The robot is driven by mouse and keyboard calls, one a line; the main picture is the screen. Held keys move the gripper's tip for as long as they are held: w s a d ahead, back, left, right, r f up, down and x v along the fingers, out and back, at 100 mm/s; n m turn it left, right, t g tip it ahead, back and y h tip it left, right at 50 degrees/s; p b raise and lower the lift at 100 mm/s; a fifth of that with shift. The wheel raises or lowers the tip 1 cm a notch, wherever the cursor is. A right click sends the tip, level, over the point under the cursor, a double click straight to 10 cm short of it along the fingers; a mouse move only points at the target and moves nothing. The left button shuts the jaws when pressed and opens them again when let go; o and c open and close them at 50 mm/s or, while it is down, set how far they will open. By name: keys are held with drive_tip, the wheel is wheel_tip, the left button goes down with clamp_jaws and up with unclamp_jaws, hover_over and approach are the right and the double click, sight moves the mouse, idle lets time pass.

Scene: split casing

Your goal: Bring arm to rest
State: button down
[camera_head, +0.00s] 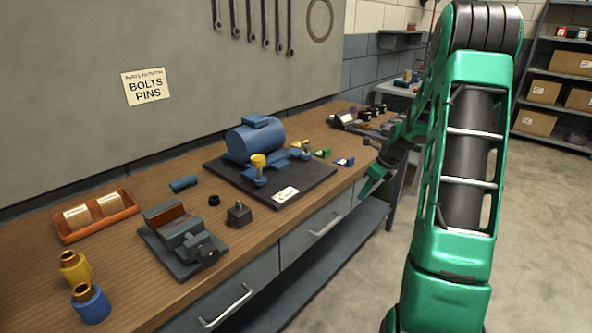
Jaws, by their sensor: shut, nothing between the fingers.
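My green arm rises on the right side of the head view and bends over at the top. My gripper (367,191) hangs in front of the bench's front edge, near the right end of the drawers. Its fingers are shut with nothing between them. Part of the wrist is hidden behind my arm. The blue casing (254,140) sits on a black base plate (268,191) on the wooden bench, to the left of my gripper and apart from it.
A grey vise (181,237), an orange tray (96,215) and yellow and blue fittings (91,302) stand on the bench (131,254) at left. Small dark parts lie at its far right end. Open floor (549,220) and shelves with boxes (545,92) are at right.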

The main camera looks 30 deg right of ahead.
drive_tip(key=s+a+r+n+g+h, duration=0.1)
drive_tip(key=s+a+r+n, duration=0.45)
drive_tip(key=s+n, duration=0.2)
drive_tip(key=s+a+r+n+g, duration=0.2)
drive_tip(key=s+a+r+n, duration=0.35)
drive_tip(key=s+a, duration=0.2)
drive_tip(key=s+a+n, duration=0.4)
drive_tip(key=s+n, duration=0.2)
drive_tip(key=s, duration=0.2)
drive_tip(key=s+a+r+n+g, duration=0.1)
drive_tip(key=s+a+n, duration=0.3)
drive_tip(key=s, duration=0.5)
drive_tip(key=n, duration=0.2)
drive_tip(key=shift+s+n, duration=0.25)
drive_tip(key=shift+n, duration=0.15)
drive_tip(key=shift+a+r, duration=0.1)
